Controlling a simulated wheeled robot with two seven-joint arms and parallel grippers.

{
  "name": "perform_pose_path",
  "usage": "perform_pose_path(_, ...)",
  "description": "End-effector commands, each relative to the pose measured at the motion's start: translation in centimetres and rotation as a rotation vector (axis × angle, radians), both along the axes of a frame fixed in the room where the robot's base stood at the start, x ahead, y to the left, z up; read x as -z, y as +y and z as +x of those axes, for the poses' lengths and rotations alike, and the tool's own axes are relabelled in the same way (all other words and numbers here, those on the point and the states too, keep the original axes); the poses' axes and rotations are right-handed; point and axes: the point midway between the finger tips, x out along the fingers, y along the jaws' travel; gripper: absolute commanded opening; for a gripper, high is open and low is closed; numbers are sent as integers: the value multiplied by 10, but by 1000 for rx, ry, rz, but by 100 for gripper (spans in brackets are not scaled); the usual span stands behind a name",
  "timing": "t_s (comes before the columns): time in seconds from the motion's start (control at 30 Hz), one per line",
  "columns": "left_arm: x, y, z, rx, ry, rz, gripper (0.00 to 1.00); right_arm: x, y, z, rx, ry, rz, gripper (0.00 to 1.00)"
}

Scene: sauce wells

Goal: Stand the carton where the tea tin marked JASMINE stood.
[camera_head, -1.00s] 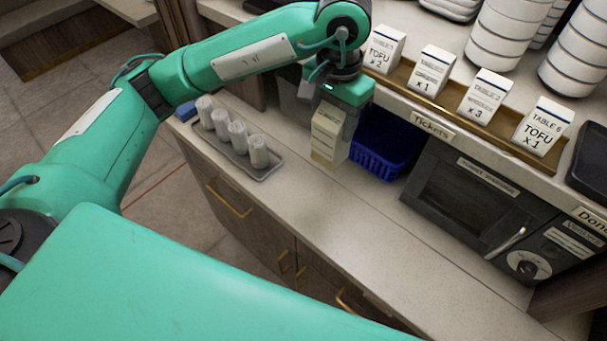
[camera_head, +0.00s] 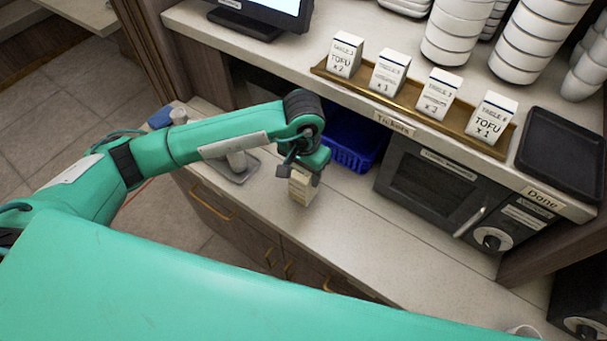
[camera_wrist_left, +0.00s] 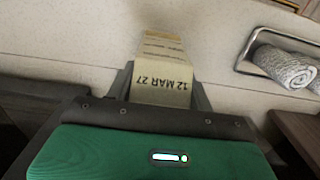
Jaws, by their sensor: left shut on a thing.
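My left gripper (camera_head: 303,178) is shut on a small cream carton (camera_head: 301,192) over the lower counter, in front of the blue basket. In the left wrist view the carton (camera_wrist_left: 161,75) sits between the two fingers, with "12 MAR 27" printed on the face toward the camera, upside down in the picture. The fingers and wrist hide part of the carton in the head view. I cannot tell whether its base touches the counter. No tin marked JASMINE shows in either view. My right gripper is not in view.
A blue basket (camera_head: 352,143) and a dark oven (camera_head: 432,185) stand under the shelf. A tray (camera_head: 240,174) of rolled towels is partly behind my arm. Ticket blocks (camera_head: 390,72) line a brass rail above. The counter (camera_head: 360,235) right of the carton is clear.

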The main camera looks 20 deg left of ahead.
Motion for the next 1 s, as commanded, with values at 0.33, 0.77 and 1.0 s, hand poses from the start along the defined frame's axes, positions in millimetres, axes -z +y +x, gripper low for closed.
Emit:
perform_pose_path(0.33, 28, 0, 0, 0, 0, -1, 13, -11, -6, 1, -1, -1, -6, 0)
perform_pose_path(0.77, 31, 0, 0, 0, 2, 1, 74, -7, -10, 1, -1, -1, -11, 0)
perform_pose_path(1.0, 31, 0, 0, 0, 2, 1, 74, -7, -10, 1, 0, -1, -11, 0)
